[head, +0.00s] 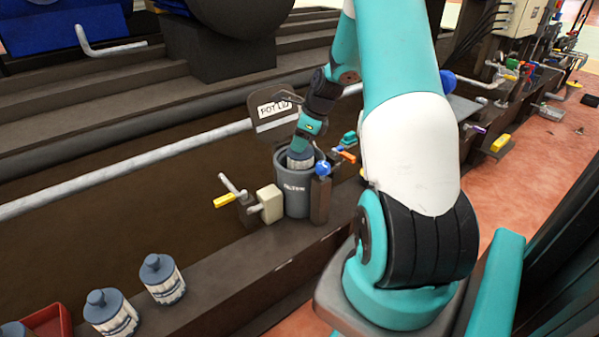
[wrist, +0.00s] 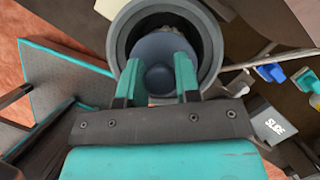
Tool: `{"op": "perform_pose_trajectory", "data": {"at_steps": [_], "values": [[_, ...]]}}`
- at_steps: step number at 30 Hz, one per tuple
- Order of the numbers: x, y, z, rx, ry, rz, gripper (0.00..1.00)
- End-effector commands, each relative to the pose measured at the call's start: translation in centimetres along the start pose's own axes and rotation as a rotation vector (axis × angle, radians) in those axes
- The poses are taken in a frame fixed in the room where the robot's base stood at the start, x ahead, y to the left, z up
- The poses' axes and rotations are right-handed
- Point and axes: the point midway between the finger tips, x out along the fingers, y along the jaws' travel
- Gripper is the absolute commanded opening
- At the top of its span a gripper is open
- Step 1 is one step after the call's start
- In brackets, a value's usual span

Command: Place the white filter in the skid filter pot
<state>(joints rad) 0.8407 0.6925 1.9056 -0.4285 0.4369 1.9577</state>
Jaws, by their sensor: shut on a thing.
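The grey filter pot (head: 296,200) stands upright on the dark skid beam, its mouth open. My gripper (head: 302,147) points down into the pot mouth. It is shut on the knob of a white filter (head: 299,163) with a blue-grey cap. In the wrist view, the two teal fingers of my gripper (wrist: 158,76) close on the filter's knob. The filter cap (wrist: 160,47) shows inside the round pot rim (wrist: 118,38). The filter is partly inside the pot; its lower part is hidden, so I cannot tell whether it touches the bottom.
A raised lid marked POT LID (head: 272,108) stands behind the pot. A yellow-handled valve (head: 226,200) and a beige block (head: 270,203) are at its left; a blue knob (head: 322,168) is at its right.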

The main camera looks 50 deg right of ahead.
Motion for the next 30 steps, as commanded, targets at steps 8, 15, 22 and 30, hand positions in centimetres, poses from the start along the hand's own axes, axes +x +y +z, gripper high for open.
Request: {"op": "perform_pose_trajectory", "data": {"at_steps": [8, 15, 22, 30], "values": [[3.0, -0.1, -1.2, -0.002, -0.001, -0.001, 0.00], [6.3, 0.0, -2.5, 0.000, -0.001, 0.001, 0.00], [6.6, -0.1, -2.7, -0.002, -0.001, -0.001, 0.00], [6.8, -0.1, -2.8, -0.001, -0.001, -0.001, 0.51]]}}
